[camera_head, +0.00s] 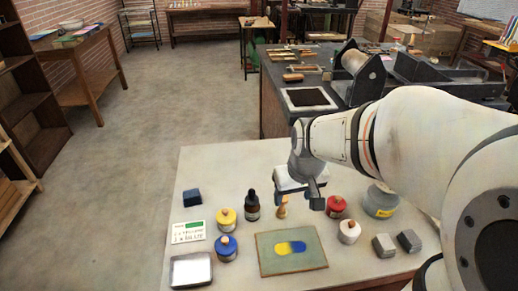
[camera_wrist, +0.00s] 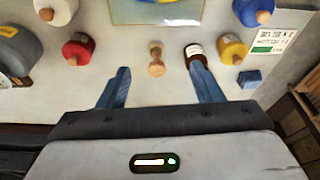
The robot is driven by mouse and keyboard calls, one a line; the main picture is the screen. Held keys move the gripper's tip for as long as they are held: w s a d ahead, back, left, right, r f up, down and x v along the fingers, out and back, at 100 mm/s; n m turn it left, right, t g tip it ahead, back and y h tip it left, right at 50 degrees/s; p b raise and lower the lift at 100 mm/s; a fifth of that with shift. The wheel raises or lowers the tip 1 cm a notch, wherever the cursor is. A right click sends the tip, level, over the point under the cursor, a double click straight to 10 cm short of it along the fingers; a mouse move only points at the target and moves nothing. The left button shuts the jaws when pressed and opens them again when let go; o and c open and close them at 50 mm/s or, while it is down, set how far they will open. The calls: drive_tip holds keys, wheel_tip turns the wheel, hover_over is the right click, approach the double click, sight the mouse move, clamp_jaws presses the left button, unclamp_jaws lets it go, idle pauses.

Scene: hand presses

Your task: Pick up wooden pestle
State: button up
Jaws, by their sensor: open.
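The wooden pestle (camera_wrist: 156,59) stands on the pale tabletop, light wood with a narrowed middle. In the wrist view it lies ahead of and roughly between the two fingers of my gripper (camera_wrist: 160,88), apart from both. The gripper is open and empty. In the head view the pestle (camera_head: 282,207) shows just below my gripper (camera_head: 300,192), partly hidden by it.
A dark dropper bottle (camera_head: 252,206) stands close by on one side, near a finger in the wrist view. A red jar (camera_head: 336,206) stands on the other side. A board with yellow and blue paint (camera_head: 313,257) lies in front. Several other jars and blocks stand around.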

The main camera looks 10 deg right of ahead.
sight(285, 200)
drive_tip(key=shift+n, duration=0.5)
drive_tip(key=w+f, duration=0.5)
drive_tip(key=w+f+b, duration=0.1)
drive_tip(key=w+f, duration=0.1)
drive_tip(key=w, duration=0.1)
drive_tip(key=shift+w+d+f, duration=0.2)
drive_tip(key=shift+w+d, duration=0.05)
drive_tip(key=x, duration=0.7)
drive_tip(key=shift+a+f, duration=0.15)
drive_tip(key=shift+f, duration=0.1)
drive_tip(key=shift+c, duration=0.3)
drive_tip(key=c, duration=1)
